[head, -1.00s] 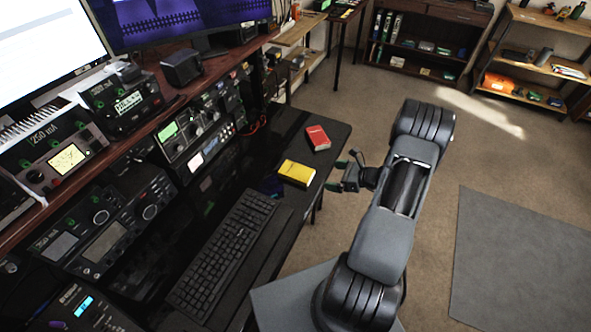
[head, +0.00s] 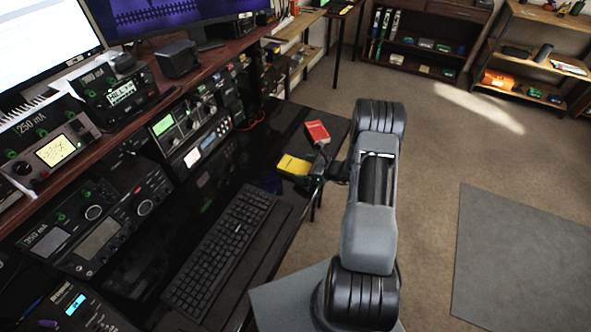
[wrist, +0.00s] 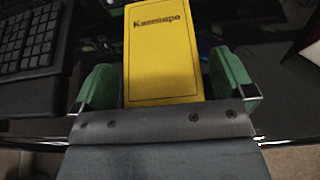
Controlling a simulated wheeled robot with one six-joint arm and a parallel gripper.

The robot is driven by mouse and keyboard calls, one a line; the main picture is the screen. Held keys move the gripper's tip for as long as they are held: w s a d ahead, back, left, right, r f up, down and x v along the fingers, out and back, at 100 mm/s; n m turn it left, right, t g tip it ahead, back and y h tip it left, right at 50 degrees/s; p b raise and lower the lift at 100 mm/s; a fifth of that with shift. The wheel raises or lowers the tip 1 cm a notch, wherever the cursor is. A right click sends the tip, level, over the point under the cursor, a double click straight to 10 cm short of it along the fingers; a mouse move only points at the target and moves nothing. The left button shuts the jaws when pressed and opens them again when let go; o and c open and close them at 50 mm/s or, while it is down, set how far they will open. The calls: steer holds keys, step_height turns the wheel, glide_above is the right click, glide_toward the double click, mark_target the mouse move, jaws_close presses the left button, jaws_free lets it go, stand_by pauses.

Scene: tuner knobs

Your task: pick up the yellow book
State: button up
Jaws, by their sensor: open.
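The yellow book (head: 291,166) lies on the black desk (head: 262,150), beyond the keyboard's far end. In the wrist view the yellow book (wrist: 161,55) shows its printed cover, with its near end between the two green finger pads. My gripper (wrist: 165,85) is open, with one finger on each side of the book and visible gaps at both sides. In the head view my gripper (head: 316,172) is at the book's right side, partly hidden by my arm. I cannot tell from these views how high the fingers are over the desk.
A red book (head: 317,132) lies just behind the yellow one. A black keyboard (head: 220,255) is on the near part of the desk. Radio equipment (head: 190,135) and a shelf line the left. Open carpet is to the right.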

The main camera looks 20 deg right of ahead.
steer(key=shift+w+a+f, duration=0.15)
steer(key=shift+w+a, duration=0.15)
steer(key=shift+c, duration=0.5)
steer(key=c, duration=0.7)
steer(key=shift+c, duration=0.6)
